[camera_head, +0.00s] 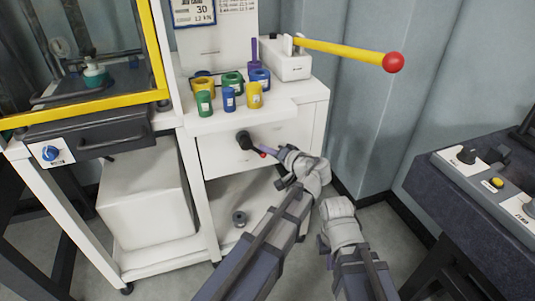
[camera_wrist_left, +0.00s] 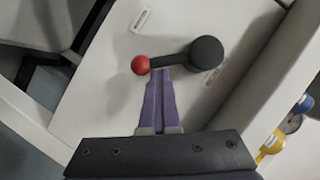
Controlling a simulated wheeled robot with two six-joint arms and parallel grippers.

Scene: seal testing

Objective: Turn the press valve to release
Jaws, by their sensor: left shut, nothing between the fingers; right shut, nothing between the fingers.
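The press valve (camera_head: 243,140) is a black round hub with a short black lever and a red ball tip (camera_head: 263,155), on the white cabinet front. In the left wrist view the hub (camera_wrist_left: 207,52) is at upper right, and the lever runs left to the red ball (camera_wrist_left: 140,65). My left gripper (camera_head: 279,152) is at the lever's ball end, its purple fingers (camera_wrist_left: 161,76) shut and empty. The fingertips are at the lever just beside the ball; whether they touch it I cannot tell. My right gripper (camera_head: 323,246) is shut and empty, low and away from the cabinet.
Several coloured rings and cups (camera_head: 230,92) stand on the cabinet top (camera_head: 215,124). A white box with a yellow, red-tipped handle (camera_head: 345,50) stands behind. A yellow-framed press (camera_head: 85,110) is at left; a control console (camera_head: 470,175) is at right.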

